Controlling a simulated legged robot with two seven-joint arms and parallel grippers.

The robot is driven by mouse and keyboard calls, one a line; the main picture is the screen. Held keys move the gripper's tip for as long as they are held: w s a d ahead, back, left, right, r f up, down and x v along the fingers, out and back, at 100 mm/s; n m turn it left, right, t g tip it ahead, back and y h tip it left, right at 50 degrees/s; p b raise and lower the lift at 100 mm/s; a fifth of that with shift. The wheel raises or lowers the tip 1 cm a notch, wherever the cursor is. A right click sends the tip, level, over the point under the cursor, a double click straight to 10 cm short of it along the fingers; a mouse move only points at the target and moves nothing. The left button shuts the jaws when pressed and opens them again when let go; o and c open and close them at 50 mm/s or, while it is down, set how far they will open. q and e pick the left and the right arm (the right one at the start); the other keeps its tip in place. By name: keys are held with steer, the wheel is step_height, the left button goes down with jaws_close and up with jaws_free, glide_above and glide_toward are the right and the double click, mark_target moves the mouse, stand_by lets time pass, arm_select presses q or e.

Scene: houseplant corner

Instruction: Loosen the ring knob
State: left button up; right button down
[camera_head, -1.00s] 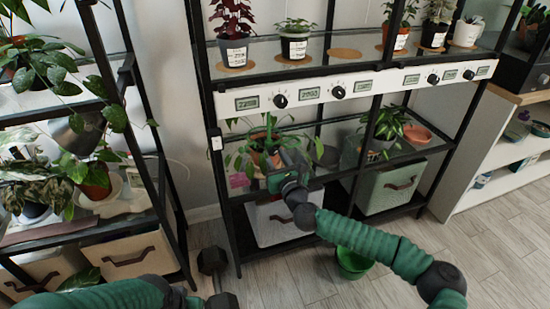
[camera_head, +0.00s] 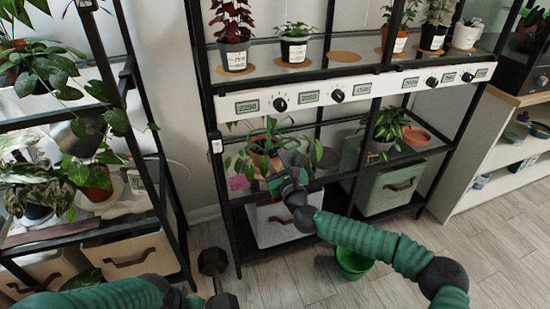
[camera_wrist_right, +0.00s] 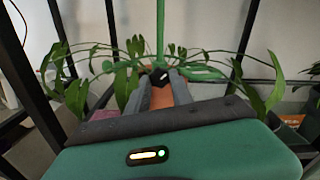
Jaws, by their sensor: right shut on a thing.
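The ring knob (camera_wrist_right: 160,76) is a small dark knob with a white mark, low on an upright green stake (camera_wrist_right: 160,30) in the right wrist view. My right gripper (camera_wrist_right: 163,88) is shut on it, with one grey finger on each side. A terracotta pot (camera_wrist_right: 162,97) shows behind the fingers. In the head view my right gripper (camera_head: 280,172) reaches in front of the potted plant (camera_head: 262,140) on the middle shelf, and the knob is hidden there.
Leaves hang around the gripper. A white panel with dials (camera_head: 337,96) runs above, under a glass shelf of pots. A white bin (camera_head: 268,228) stands below. A green bucket (camera_head: 352,263) and a dark dumbbell (camera_head: 213,262) are on the floor.

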steer(key=n+p, duration=0.3)
steer(key=n, duration=0.4)
steer(key=shift+r, duration=0.1)
steer(key=n+p, duration=0.1)
steer(key=n, duration=0.3)
steer(key=shift+s+p, duration=0.1)
steer(key=shift+p, duration=0.2)
steer(key=n+p, duration=0.2)
steer(key=n, duration=0.2)
steer(key=shift+n, duration=0.3)
steer(key=n+p, duration=0.2)
steer(key=n, duration=0.4)
steer(key=shift+a, duration=0.1)
steer(key=n, duration=0.3)
steer(key=n+p, duration=0.1)
steer(key=n, duration=0.1)
steer(key=shift+s+f, duration=0.1)
steer(key=shift+f, duration=0.15)
steer(key=shift+n, duration=0.4)
steer(key=c, duration=1.2)
jaws_free()
steer(key=shift+o, duration=0.4)
steer(key=shift+r, duration=0.2)
